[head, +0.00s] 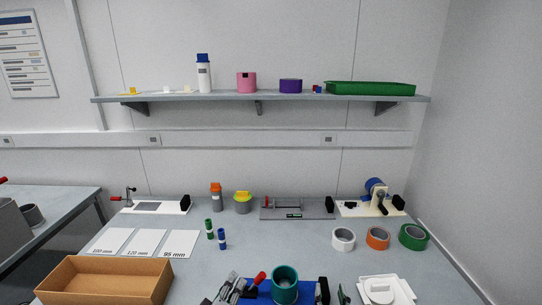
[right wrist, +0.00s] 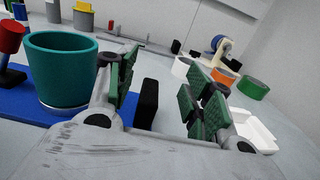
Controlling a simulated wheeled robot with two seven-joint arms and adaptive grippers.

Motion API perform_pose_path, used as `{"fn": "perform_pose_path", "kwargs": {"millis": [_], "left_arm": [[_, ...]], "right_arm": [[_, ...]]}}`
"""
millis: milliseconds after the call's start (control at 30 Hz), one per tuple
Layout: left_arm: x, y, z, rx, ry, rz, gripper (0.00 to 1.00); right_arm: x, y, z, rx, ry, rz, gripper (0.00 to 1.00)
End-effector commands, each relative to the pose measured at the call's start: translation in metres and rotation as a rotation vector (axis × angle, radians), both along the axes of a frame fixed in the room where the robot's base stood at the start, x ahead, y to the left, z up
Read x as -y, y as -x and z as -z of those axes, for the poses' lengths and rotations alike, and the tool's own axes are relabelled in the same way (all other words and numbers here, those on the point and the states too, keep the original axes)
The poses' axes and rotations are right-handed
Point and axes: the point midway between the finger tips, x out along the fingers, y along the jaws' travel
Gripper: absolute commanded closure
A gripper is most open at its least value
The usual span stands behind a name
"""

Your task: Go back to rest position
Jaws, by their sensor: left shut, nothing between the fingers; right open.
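My left gripper (head: 230,288) is at the bottom of the head view, left of the teal cup (head: 284,284). It is shut and empty, beside a red handle (head: 258,279). My right gripper (right wrist: 160,86) is open in the right wrist view, its green finger pads apart. Only a little of it shows at the head view's lower edge (head: 344,295). The teal cup also shows in the right wrist view (right wrist: 62,70), upright over a blue base (right wrist: 20,105), left of the right gripper. A black block (right wrist: 147,103) shows beyond the fingers.
A cardboard box (head: 105,280) stands at front left. A white tray (head: 400,289) lies right of my right gripper. Tape rolls (head: 377,238) stand behind it. Fixtures (head: 297,208) line the table's back below a shelf (head: 220,97). The table's middle is mostly clear.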

Motion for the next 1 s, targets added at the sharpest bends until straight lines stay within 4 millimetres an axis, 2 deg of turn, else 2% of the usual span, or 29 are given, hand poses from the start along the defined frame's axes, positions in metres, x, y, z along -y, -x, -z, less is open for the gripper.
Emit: {"fn": "perform_pose_path", "kwargs": {"millis": [33, 267, 1000], "left_arm": [[0.0, 0.0, -0.008, 0.0, 0.0, 0.0, 1.0], [0.0, 0.0, -0.019, 0.0, 0.0, 0.0, 1.0], [0.0, 0.0, -0.031, 0.0, 0.0, 0.0, 1.0]], "right_arm": [[0.0, 0.0, -0.008, 0.0, 0.0, 0.0, 0.48], [0.0, 0.0, -0.019, 0.0, 0.0, 0.0, 0.48], [0.0, 0.0, -0.031, 0.0, 0.0, 0.0, 0.48]]}}
